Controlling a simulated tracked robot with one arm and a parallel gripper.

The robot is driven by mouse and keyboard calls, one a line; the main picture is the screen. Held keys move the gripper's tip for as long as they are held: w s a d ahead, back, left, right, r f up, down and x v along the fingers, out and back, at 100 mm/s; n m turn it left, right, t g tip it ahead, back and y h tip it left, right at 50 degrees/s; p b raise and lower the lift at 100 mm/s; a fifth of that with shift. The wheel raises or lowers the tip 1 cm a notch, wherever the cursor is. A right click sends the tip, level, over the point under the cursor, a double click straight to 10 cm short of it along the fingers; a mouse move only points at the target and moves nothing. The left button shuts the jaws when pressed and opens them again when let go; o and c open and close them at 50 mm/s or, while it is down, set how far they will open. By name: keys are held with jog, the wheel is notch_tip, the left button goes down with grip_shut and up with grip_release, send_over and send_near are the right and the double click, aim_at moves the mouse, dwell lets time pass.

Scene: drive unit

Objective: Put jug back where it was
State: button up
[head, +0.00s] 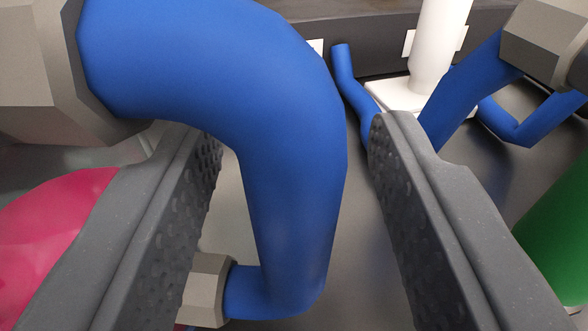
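My gripper (295,135) is open, with its two dark textured fingers spread wide. A thick blue curved tube (290,170), shaped like a handle, runs down between the fingers. It joins a large grey hexagonal fitting (40,70) at top left and a smaller grey fitting (208,290) below. The tube passes in front of the left fingertip, and a clear gap shows between it and the right finger. A pink rounded body (50,235) lies at the left, partly hidden by the left finger. It may be the jug, but I cannot tell whether the tube belongs to it.
A white post (438,40) on a white base (392,97) stands at the back. Other blue tubes (465,90) and a grey fitting (550,40) are at upper right. A green rounded object (560,235) is at the right edge. Dark grey floor shows between them.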

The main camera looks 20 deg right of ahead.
jog(key=shift+r, duration=0.1)
jog(key=shift+s, duration=0.3)
jog(key=b+v, duration=0.1)
jog(key=v, duration=1)
jog(key=shift+s+b, duration=0.2)
jog(key=shift+b, duration=0.1)
jog(key=shift+a, duration=0.1)
jog(key=shift+r, duration=0.1)
